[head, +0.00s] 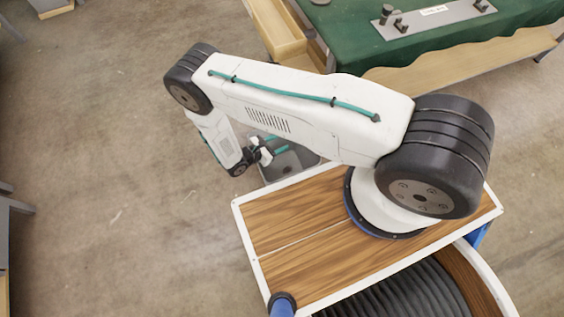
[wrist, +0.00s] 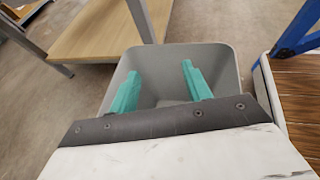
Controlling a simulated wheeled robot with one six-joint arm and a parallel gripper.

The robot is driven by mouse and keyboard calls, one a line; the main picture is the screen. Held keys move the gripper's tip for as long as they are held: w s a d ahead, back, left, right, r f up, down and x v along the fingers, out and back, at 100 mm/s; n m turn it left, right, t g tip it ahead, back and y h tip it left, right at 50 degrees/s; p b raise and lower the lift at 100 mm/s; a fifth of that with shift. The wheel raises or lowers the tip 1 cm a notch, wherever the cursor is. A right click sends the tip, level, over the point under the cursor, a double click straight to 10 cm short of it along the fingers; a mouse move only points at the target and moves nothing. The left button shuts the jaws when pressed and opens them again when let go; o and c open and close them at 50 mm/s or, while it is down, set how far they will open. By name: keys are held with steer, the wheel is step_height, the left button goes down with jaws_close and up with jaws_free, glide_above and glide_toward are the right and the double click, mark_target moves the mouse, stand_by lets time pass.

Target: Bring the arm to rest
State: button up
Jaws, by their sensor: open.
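My gripper (wrist: 160,70) shows two teal fingers spread well apart in the wrist view, with nothing between them. The fingers lie over the mouth of a grey bin (wrist: 222,58), and the part of the inside I can see looks empty. In the head view my arm reaches left from its base and bends down. My gripper (head: 277,145) is partly hidden there, close to the grey bin (head: 312,160) beside my wooden deck. I cannot tell how deep the fingertips sit relative to the rim.
A table with a green cloth (head: 355,35) stands at the upper right, bearing a grey metal plate (head: 432,20) with small dark fittings. A wooden tray (head: 275,32) is at its left side. A wooden shelf (wrist: 100,32) is beyond the bin. The floor (head: 100,170) at left is clear.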

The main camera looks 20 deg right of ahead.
steer(key=shift+v, duration=1.9)
steer(key=shift+s, duration=0.1)
